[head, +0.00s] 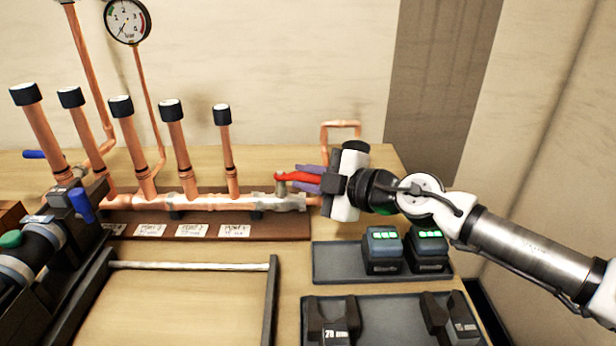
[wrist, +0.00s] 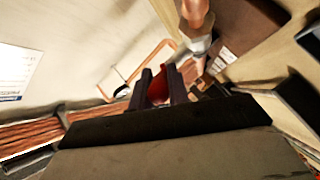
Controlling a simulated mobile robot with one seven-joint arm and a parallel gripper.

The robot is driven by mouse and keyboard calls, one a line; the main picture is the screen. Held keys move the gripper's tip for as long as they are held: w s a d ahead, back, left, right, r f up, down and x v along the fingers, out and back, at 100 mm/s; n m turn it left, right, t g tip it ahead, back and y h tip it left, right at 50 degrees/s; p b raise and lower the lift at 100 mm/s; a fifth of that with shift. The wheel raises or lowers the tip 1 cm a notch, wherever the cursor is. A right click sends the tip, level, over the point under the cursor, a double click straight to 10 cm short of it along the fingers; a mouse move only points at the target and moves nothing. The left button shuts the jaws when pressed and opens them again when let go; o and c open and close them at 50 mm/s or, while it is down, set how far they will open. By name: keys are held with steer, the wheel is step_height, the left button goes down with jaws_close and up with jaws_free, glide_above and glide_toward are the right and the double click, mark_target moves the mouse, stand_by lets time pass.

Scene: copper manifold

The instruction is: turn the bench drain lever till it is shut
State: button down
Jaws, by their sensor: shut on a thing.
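The bench drain lever (head: 296,177) is red and sits on a grey valve (head: 288,200) at the right end of the copper manifold (head: 190,203). In the head view it points right, roughly along the pipe and slightly raised. My gripper (head: 308,178) comes from the right and is shut on the lever, with its purple-grey fingers on either side. In the wrist view the red lever (wrist: 158,88) shows between the two dark fingers. My gripper hides the lever's far end and part of the pipe beyond the valve.
Several capped copper risers (head: 176,145) stand left of the valve. A gauge (head: 127,20) hangs at the upper left. A copper loop (head: 340,127) rises behind my gripper. Two batteries (head: 383,250) stand on a dark tray (head: 335,262) in front.

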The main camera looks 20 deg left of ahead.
steer(key=c, duration=1.3)
jaws_free()
steer(key=shift+c, duration=0.2)
steer(key=b+v, duration=0.2)
steer(key=v, duration=1.2)
